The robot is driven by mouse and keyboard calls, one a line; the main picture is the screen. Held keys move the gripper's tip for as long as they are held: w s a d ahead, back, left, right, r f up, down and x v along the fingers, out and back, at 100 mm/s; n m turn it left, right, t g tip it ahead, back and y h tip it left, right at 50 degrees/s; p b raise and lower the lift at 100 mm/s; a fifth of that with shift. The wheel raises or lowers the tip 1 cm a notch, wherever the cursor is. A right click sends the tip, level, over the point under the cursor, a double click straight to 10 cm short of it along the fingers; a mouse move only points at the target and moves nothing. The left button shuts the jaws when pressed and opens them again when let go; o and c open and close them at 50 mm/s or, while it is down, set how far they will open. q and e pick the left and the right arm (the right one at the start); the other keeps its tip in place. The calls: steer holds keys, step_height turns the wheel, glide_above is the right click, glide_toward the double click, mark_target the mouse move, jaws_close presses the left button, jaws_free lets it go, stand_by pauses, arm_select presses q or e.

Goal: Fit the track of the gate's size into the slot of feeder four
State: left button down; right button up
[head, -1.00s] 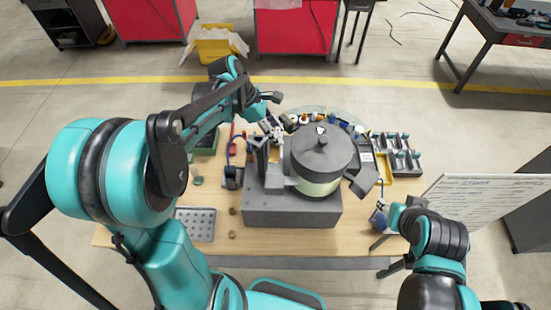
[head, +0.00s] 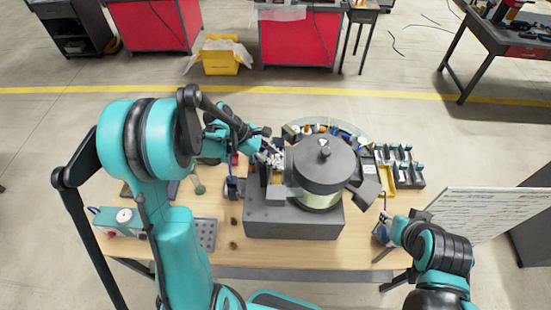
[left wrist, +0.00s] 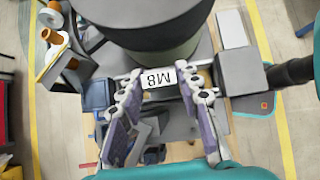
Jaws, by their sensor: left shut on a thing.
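My left gripper (head: 270,156) is at the left side of the bowl feeder (head: 323,165), close above its grey base (head: 292,222). In the left wrist view its fingers (left wrist: 160,88) are shut on a piece with a white label reading M8 (left wrist: 160,78). I take this piece to be the track; the rest of it is mostly hidden by the fingers. The dark round bowl (left wrist: 150,25) is right beside it. I cannot tell whether the piece is in the slot. My right gripper (head: 383,232) is low by the table's right edge; its fingers are too small to judge.
A grey rack with several compartments (head: 405,165) and a yellow tray (head: 385,178) stand right of the feeder. A teal device with a dial (head: 120,222) and a perforated plate (head: 206,234) lie on the left. A whiteboard (head: 490,215) stands at the right. The front table strip is clear.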

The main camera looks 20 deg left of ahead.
arm_select(q)
steer(key=shift+s+f, duration=0.1)
steer(key=c, duration=1.1)
jaws_free()
steer(key=shift+o, duration=0.2)
steer(key=shift+r, duration=0.35)
steer(key=v, duration=1.1)
steer(key=s+d+r+m+t+y, duration=0.1)
steer(key=s+d+m+t+y, duration=0.1)
steer(key=s+m, duration=0.5)
steer(key=s+d+r+m+t+y, duration=0.1)
steer(key=s+d+m+y, duration=0.3)
steer(key=m, duration=1)
steer(key=s+t+y, duration=0.1)
steer(key=s, duration=0.2)
steer(key=shift+d+t, duration=0.4)
